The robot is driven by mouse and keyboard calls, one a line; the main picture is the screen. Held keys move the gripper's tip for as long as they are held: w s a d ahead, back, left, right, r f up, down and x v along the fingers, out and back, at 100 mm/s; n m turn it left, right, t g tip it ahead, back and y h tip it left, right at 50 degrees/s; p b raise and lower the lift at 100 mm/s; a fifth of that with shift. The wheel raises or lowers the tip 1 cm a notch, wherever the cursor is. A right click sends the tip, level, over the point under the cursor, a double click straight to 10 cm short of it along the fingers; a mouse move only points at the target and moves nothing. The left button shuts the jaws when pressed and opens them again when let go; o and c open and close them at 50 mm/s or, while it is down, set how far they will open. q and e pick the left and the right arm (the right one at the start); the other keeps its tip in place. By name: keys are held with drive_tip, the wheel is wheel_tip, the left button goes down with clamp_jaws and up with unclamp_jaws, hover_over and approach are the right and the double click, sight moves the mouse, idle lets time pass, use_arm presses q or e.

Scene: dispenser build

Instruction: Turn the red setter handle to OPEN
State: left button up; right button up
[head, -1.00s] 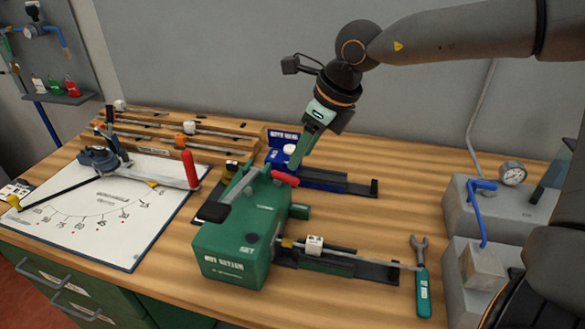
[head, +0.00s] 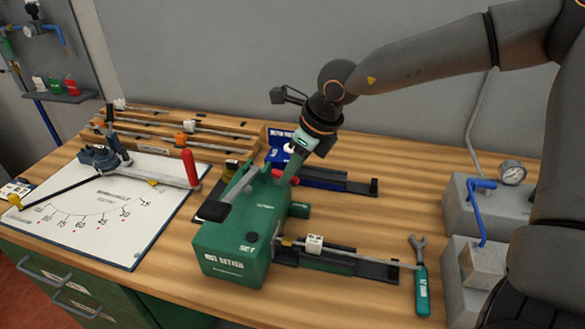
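The green setter box (head: 232,250), marked SET, stands on the wooden bench in the head view. Its red setter handle (head: 277,173) is at the back right of its top; only a small red piece shows, and the rest is hidden behind my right gripper. My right gripper (head: 287,176) comes down from above with its fingertips at the handle. Whether the fingers are closed on it cannot be told from this angle. The handle's exact angle is hidden. My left gripper is not in view.
A bender with a red grip (head: 190,168) stands on a white angle board (head: 90,225) at left. A blue fixture (head: 320,178) sits behind the setter. A rod with a white block (head: 314,244) lies at its right, then a wrench (head: 422,285). Grey blocks with a gauge (head: 512,173) stand at right.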

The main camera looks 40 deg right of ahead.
clamp_jaws()
idle(0.3)
drive_tip(key=shift+w+d+n+g+y+b, duration=0.2)
drive_tip(key=shift+n+y, duration=0.1)
drive_tip(key=shift+n, duration=0.5)
drive_tip(key=shift+w+d+n+g+y+b, duration=0.1)
drive_tip(key=shift+d+n+y+b, duration=0.15)
drive_tip(key=shift+n, duration=0.55)
drive_tip(key=shift+o, duration=1.9)
unclamp_jaws()
